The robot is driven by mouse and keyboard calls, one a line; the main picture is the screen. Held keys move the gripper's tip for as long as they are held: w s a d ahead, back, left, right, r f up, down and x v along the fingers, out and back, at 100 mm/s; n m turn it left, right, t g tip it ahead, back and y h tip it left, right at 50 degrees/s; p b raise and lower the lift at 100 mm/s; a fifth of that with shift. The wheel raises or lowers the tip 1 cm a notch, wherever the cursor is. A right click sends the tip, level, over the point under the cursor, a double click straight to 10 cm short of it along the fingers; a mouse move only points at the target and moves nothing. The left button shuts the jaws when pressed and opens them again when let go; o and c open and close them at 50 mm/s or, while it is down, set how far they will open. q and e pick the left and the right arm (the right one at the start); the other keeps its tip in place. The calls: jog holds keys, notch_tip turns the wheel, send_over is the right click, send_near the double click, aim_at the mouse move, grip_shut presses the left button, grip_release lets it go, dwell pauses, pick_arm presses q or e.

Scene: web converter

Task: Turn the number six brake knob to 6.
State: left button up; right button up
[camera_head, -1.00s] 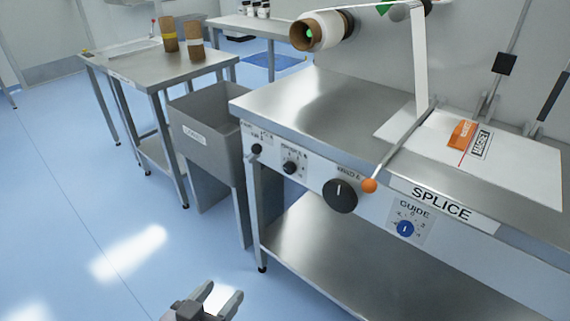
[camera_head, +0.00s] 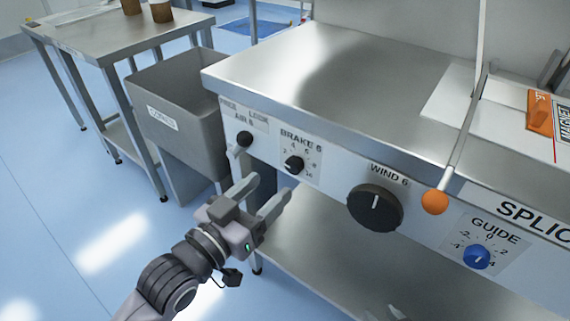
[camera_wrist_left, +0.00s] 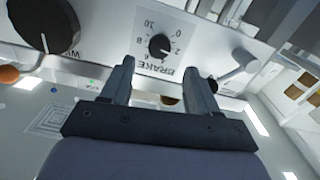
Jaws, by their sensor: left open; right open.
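The brake knob (camera_head: 294,165) is a small black dial under a "BRAKE 6" label on the grey front panel. It also shows upside down in the left wrist view (camera_wrist_left: 161,45), where its pale mark appears to point near 2. My left gripper (camera_head: 266,190) is open and empty, in front of and just below the knob, apart from it. In the left wrist view its two fingers (camera_wrist_left: 158,78) stand apart, with the knob beyond and between them. My right gripper (camera_head: 386,313) shows only as a bit at the bottom edge, open.
A black wind knob (camera_head: 375,208), an orange-tipped lever (camera_head: 436,201) and a blue guide knob (camera_head: 477,257) sit to the right. A dark air switch (camera_head: 243,139) is to the left. A grey bin (camera_head: 175,100) stands beside the bench. Free room lies before the panel.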

aim_at(291, 167)
pick_arm(q)
jog(key=shift+b+x, duration=0.45)
jog(key=shift+x, duration=2.85)
jog(key=c, duration=1)
